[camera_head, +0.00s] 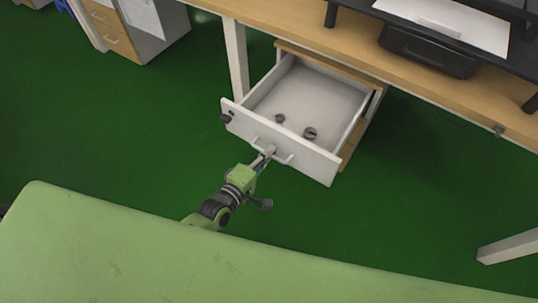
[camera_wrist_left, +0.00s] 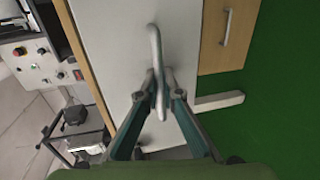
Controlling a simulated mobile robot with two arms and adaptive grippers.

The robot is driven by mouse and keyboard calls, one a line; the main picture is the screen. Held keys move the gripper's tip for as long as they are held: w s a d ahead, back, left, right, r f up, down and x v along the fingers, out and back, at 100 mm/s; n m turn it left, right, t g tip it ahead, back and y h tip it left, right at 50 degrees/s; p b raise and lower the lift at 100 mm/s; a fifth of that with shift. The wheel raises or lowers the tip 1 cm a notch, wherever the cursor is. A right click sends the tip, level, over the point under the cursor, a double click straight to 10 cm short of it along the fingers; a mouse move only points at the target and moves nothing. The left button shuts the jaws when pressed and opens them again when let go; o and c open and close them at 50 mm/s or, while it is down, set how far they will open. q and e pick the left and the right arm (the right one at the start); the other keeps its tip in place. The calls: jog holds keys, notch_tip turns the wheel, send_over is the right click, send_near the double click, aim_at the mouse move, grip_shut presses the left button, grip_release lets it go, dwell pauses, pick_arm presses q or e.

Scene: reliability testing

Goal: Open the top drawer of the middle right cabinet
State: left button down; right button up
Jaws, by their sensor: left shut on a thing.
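The top drawer (camera_head: 255,135) of a wooden cabinet (camera_head: 347,150) under the desk stands pulled well out in the head view. Its white inside shows, with two small dark round items (camera_head: 310,133) in it. My left gripper (camera_head: 267,154) is at the drawer's front, shut on the drawer handle (camera_head: 284,159). In the left wrist view the fingers (camera_wrist_left: 158,88) close around the light bar of the handle (camera_wrist_left: 155,45), against the white drawer front (camera_wrist_left: 110,45). My right gripper is not in view.
A wooden desk (camera_head: 290,30) runs above the cabinet, with a black printer-like box (camera_head: 428,50) and paper on a shelf. A desk leg (camera_head: 236,60) stands left of the drawer. Another cabinet (camera_head: 110,30) is at upper left. The green floor (camera_head: 130,120) is clear.

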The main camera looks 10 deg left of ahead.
pick_arm(q)
jog(key=c, duration=2.5)
grip_release()
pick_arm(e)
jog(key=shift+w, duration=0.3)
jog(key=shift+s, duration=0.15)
pick_arm(q)
jog(key=v, duration=1.2)
